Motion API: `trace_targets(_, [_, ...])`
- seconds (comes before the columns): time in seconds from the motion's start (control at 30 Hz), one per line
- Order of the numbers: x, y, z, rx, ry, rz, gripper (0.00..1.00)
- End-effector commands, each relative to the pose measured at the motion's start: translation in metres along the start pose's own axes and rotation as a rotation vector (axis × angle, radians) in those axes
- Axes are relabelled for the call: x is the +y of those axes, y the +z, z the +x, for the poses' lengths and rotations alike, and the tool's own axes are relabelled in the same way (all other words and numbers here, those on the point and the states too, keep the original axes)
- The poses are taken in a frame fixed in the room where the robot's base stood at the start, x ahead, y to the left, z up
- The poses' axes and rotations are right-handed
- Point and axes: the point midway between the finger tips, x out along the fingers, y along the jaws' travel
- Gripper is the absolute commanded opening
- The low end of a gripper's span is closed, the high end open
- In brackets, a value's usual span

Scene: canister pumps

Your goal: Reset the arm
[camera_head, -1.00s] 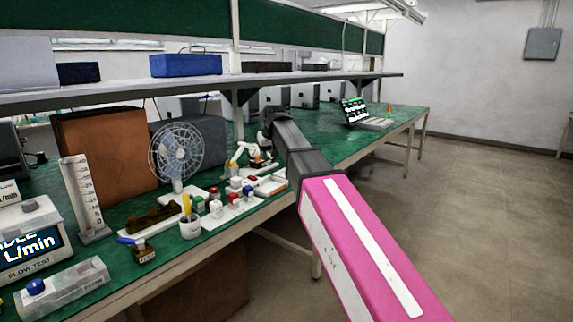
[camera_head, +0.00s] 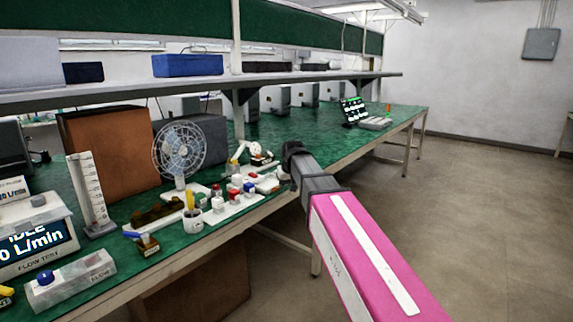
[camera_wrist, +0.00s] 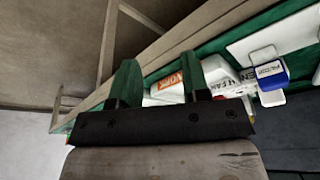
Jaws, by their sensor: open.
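My arm reaches in from the lower right in the head view, with a pink and white link and a dark grey forearm. Its dark far end is at the front edge of the green workbench (camera_head: 285,225), beside the small items there; the fingers cannot be made out in that view. In the wrist view my gripper (camera_wrist: 158,70) shows two fingers standing apart with nothing held between them. Behind them are the bench edge, a white item with an orange label (camera_wrist: 168,83) and a blue-topped block (camera_wrist: 270,74).
On the bench stand a fan (camera_head: 180,150), a brown box (camera_head: 110,150), a graduated column (camera_head: 90,190), a flow tester (camera_head: 30,240) and a white tray (camera_head: 235,208) with small coloured-top pieces. A shelf (camera_head: 200,88) runs above. Open floor (camera_head: 480,220) lies right.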

Motion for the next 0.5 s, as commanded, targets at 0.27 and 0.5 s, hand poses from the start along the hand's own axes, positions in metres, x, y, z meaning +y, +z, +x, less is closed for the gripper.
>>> trace_targets(0.27, [0.051, 0.102, 0.079, -0.094, 0.021, 0.087, 0.43])
trace_targets(0.5, [0.084, 0.191, 0.129, -0.170, 0.034, 0.159, 0.43])
